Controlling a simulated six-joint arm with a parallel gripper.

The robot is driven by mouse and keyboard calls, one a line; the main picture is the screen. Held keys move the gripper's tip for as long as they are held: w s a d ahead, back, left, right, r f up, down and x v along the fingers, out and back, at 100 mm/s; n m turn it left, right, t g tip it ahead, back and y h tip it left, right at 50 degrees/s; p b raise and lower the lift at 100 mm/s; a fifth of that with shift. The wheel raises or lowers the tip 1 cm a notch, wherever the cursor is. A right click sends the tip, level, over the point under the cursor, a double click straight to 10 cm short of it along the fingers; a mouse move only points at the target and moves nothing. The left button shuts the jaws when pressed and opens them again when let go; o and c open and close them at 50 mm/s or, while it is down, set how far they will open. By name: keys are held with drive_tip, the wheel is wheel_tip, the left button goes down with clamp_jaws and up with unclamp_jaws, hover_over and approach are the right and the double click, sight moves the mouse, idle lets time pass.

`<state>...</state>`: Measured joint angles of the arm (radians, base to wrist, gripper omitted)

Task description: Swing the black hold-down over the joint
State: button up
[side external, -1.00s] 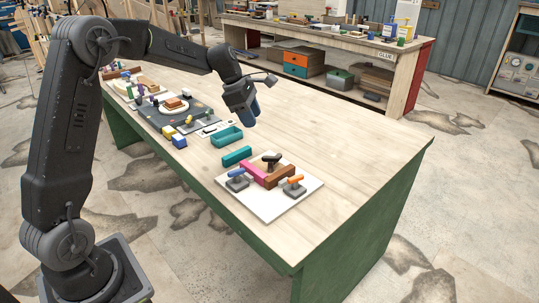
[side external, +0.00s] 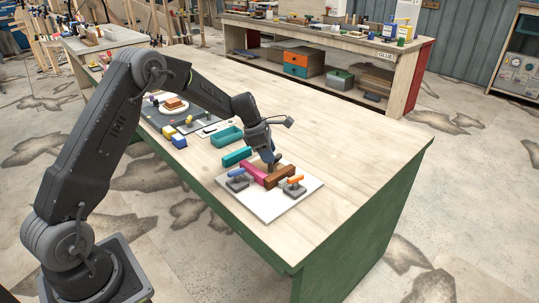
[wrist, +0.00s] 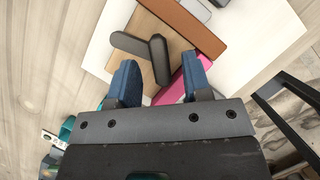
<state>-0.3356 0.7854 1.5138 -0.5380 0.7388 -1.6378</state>
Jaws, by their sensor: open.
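The black hold-down (wrist: 158,59) shows in the wrist view as two dark rounded bars in a V, above a tan wooden piece (wrist: 146,77). The pink bar (wrist: 173,91) and brown bar (wrist: 190,24) lie beside it. In the side view the pink bar (side external: 253,174) and brown bar (side external: 280,176) meet at a corner on the white board (side external: 272,213); the hold-down there is mostly hidden by my gripper. My gripper (wrist: 160,80), with blue fingers, is open and above the board. One dark bar lies in line with the gap between the fingers; contact cannot be told.
The table (side external: 350,150) is clear to the right.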

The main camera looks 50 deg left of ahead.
drive_tip(key=shift+w+d+f, duration=0.15)
drive_tip(key=shift+f, duration=0.4)
clamp_jaws()
